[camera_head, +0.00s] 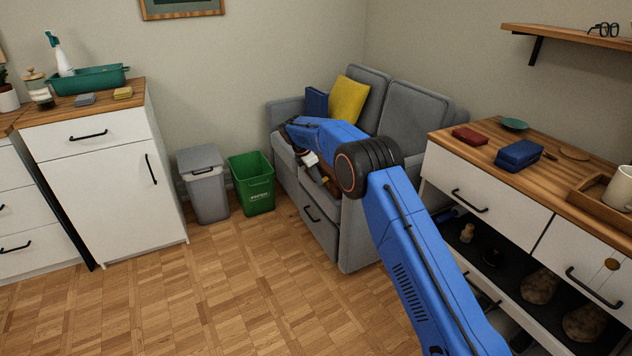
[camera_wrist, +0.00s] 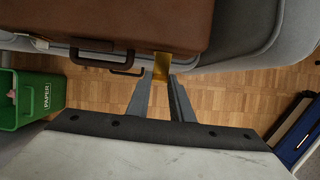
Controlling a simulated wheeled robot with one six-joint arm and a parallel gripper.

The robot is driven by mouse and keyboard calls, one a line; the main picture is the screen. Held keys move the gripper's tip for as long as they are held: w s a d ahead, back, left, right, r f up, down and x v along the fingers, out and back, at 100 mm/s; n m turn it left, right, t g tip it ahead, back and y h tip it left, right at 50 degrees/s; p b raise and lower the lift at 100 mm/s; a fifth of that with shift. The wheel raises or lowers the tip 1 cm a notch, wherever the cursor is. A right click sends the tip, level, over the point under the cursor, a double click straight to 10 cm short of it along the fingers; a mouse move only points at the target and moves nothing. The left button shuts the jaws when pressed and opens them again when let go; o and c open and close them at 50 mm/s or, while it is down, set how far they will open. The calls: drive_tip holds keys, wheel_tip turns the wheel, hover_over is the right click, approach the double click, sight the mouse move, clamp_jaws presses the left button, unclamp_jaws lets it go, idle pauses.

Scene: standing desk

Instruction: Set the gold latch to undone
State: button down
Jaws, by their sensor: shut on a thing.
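A brown case (camera_wrist: 120,22) lies on the grey sofa, its front edge toward my gripper. The gold latch (camera_wrist: 162,66) is at that edge, right of the case's dark handle (camera_wrist: 100,46). My gripper (camera_wrist: 160,80) is shut on the gold latch, with one finger on each side of it. A pale latch (camera_wrist: 39,43) sits left of the handle. In the head view my arm reaches over the sofa's front, and only a bit of the brown case (camera_head: 331,186) shows. The latch is hidden there.
The grey sofa (camera_head: 322,222) holds yellow (camera_head: 348,101) and blue cushions. A green paper bin (camera_head: 254,186) and a grey bin (camera_head: 204,187) stand left of it. A white cabinet (camera_head: 487,188) stands to the right. The floor in front is clear.

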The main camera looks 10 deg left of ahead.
drive_tip(key=shift+w+d+r+g+y, duration=0.25)
drive_tip(key=shift+r+g+y, duration=0.3)
drive_tip(key=shift+y, duration=0.35)
drive_tip(key=shift+d, duration=0.1)
drive_tip(key=c, duration=1.6)
unclamp_jaws()
drive_tip(key=shift+o, duration=0.2)
drive_tip(key=shift+r, duration=0.1)
wheel_tip(320, 180, up, 17)
drive_tip(key=s+a, duration=0.1)
drive_tip(key=a, duration=0.1)
drive_tip(key=shift+s, duration=0.3)
drive_tip(key=shift+a, duration=0.1)
